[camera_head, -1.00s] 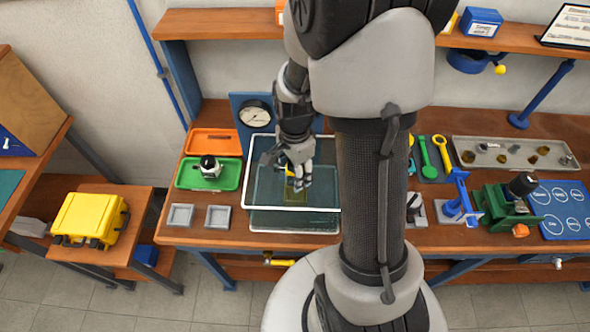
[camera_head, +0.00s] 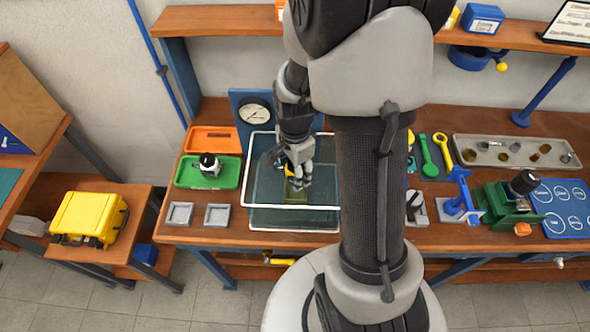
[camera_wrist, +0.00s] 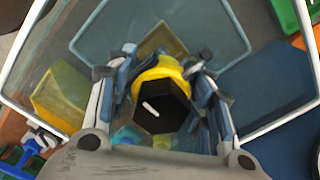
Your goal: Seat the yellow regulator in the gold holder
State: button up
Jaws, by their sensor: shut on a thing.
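My gripper (camera_head: 296,181) is shut on the yellow regulator (camera_wrist: 160,72), which has a black hexagonal knob facing the wrist camera. The fingers grip it from both sides. In the head view only a little yellow shows between the fingers. My gripper is inside or just over the clear, white-rimmed tank (camera_head: 262,232).
A yellowish block shape (camera_wrist: 60,97) shows left in the wrist view, possibly seen through the tank wall. A green tray (camera_head: 193,180) and an orange tray (camera_head: 212,140) lie left of the tank. A pressure gauge (camera_head: 255,114) stands behind.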

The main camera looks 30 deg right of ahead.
jog(key=shift+f+b, duration=2.75)
jog(key=shift+f, duration=0.85)
dwell(3.2)
jog(key=o, duration=1.6)
jog(key=shift+c, duration=0.2)
jog(key=shift+o, duration=0.2)
jog(key=o, duration=0.4)
